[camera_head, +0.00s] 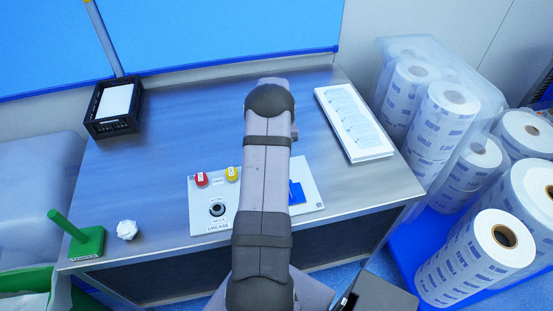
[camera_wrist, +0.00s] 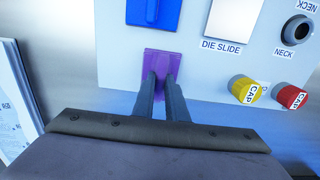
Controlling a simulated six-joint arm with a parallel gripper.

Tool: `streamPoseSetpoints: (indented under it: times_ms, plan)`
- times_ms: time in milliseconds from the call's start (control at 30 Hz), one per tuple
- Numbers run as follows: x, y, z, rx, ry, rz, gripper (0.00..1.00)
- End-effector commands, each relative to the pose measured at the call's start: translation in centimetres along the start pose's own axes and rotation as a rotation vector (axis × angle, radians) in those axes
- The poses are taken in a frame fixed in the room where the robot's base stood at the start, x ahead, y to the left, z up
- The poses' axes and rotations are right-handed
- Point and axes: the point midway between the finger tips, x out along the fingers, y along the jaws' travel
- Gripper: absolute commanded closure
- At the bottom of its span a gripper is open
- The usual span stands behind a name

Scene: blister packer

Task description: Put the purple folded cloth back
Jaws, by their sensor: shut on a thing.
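The purple folded cloth (camera_wrist: 158,62) shows in the wrist view as a flat purple piece at the edge of the grey control panel, just below a blue piece. My gripper (camera_wrist: 161,80) is shut on it, with both dark fingers closed on its near part. I cannot tell whether the cloth touches the surface beneath. In the head view my arm hides the gripper and the cloth.
The control panel (camera_head: 207,222) carries red (camera_head: 201,179) and yellow (camera_head: 232,173) knobs and a blue piece (camera_head: 297,192). A paper stack (camera_head: 352,122) lies right, a black tray (camera_head: 133,124) back left. A green stand (camera_head: 87,243) and crumpled white piece (camera_head: 127,229) sit front left.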

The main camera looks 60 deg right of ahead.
Motion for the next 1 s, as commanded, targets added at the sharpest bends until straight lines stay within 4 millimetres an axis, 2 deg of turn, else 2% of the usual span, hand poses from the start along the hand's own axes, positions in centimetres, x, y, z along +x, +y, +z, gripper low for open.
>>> streamPoseSetpoints:
  times_ms: [967, 1000]
  plan:
    - [0.54, 0.0, 0.0, 0.0, 0.0, 0.0, 1.0]
    - [0.49, 0.0, -0.01, 0.0, 0.0, 0.0, 0.81]
